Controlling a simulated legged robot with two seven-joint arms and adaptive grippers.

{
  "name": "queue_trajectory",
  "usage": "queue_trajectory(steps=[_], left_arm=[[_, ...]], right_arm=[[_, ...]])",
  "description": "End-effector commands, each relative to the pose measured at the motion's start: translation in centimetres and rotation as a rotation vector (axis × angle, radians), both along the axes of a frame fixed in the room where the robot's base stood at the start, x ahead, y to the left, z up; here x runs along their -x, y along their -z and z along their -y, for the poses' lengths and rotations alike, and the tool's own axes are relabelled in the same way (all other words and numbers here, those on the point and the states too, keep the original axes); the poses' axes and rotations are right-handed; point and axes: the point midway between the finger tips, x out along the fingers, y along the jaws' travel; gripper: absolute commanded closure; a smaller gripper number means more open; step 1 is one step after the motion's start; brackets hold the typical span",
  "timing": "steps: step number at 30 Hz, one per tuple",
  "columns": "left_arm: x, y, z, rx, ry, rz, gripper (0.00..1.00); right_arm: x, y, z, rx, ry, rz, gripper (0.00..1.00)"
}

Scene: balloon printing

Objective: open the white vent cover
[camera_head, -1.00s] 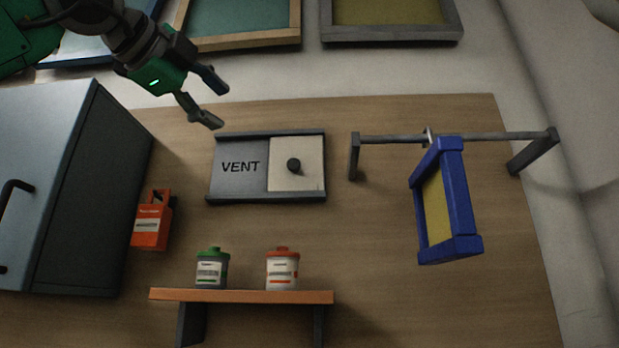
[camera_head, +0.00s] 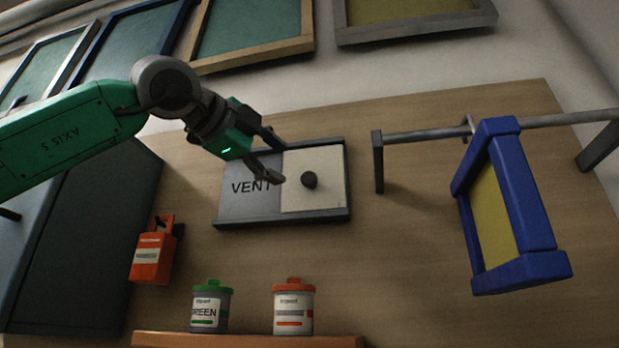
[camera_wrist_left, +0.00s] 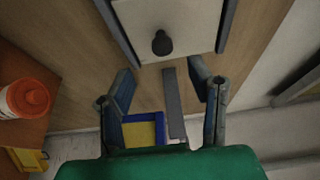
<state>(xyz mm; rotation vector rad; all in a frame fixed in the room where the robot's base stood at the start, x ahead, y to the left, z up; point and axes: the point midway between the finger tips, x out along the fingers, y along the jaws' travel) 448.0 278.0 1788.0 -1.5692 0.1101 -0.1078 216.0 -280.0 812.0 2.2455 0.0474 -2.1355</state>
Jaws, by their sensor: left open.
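The white vent cover (camera_head: 324,188) is a pale square panel with a dark round knob (camera_head: 310,180). It sits over the right part of a grey vent frame (camera_head: 240,203) marked VENT, with dark rails above and below. In the left wrist view the cover (camera_wrist_left: 190,18) and knob (camera_wrist_left: 162,43) lie ahead of the fingers. My left gripper (camera_head: 277,160) is open and empty, just left of the knob and in front of the vent, hiding part of the lettering. Its spread fingers show in the left wrist view (camera_wrist_left: 165,95), apart from the knob. My right gripper is not in view.
A blue frame with a yellow panel (camera_head: 512,195) hangs from a metal bar (camera_head: 425,133) at right. Green (camera_head: 210,305) and orange (camera_head: 293,308) jars stand on a shelf (camera_head: 240,341) below. An orange box (camera_head: 152,258) and dark cabinet (camera_head: 85,240) are at left.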

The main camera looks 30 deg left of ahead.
Motion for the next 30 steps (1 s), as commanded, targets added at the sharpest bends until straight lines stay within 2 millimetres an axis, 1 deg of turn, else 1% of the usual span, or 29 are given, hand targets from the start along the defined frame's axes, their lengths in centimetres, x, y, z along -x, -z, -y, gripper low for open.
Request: queue_trajectory(steps=[1, 6, 12, 15, 18, 26, 27, 29, 30], left_arm=[[-1.2, -0.3, 0.1, -0.001, -0.002, -0.003, 0.53], [-4.7, -0.5, 0.9, -0.004, -0.002, 0.001, 0.53], [-7.9, -0.3, 1.4, -0.001, -0.001, -0.001, 0.53], [-8.8, -0.2, 1.4, 0.0, 0.0, 0.001, 0.53], [-9.3, -0.1, 1.3, 0.001, 0.0, 0.001, 0.53], [-9.4, -0.1, 1.3, 0.001, 0.0, 0.002, 0.53], [-9.4, -0.1, 1.3, 0.001, 0.0, 0.002, 0.56], [-9.4, -0.1, 1.3, 0.001, 0.0, 0.002, 0.77], [-9.4, -0.1, 1.3, 0.001, 0.001, 0.002, 0.91]], right_arm=[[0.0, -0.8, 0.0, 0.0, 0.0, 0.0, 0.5], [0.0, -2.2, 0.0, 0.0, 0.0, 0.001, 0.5], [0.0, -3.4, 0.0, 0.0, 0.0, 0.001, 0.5], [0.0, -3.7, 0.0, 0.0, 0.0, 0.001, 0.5], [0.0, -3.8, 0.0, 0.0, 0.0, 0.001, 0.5], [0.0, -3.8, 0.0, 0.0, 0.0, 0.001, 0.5], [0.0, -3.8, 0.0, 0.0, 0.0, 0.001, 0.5], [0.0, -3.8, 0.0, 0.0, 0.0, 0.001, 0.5], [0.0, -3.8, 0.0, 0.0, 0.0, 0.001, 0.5]])
